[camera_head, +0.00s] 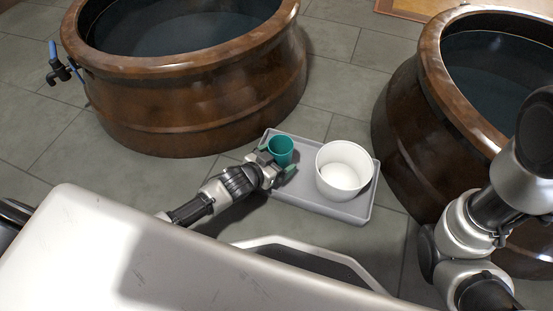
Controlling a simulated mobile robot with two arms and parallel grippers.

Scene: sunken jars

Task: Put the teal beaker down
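The teal beaker (281,148) is upright at the left end of a grey tray (345,211) on the floor. My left gripper (274,164) reaches in from the left, with its fingers around the beaker's near side. It looks shut on the beaker. The beaker's lower part is hidden by the gripper, so I cannot tell whether its base touches the tray. My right gripper is not in view; only my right arm shows at the right edge.
A white pot (343,172) stands on the tray, right of the beaker. A large brown jar (200,100) of dark liquid stands behind on the left, with a tap (60,68). Another large jar (405,125) stands at the right. Tiled floor lies between them.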

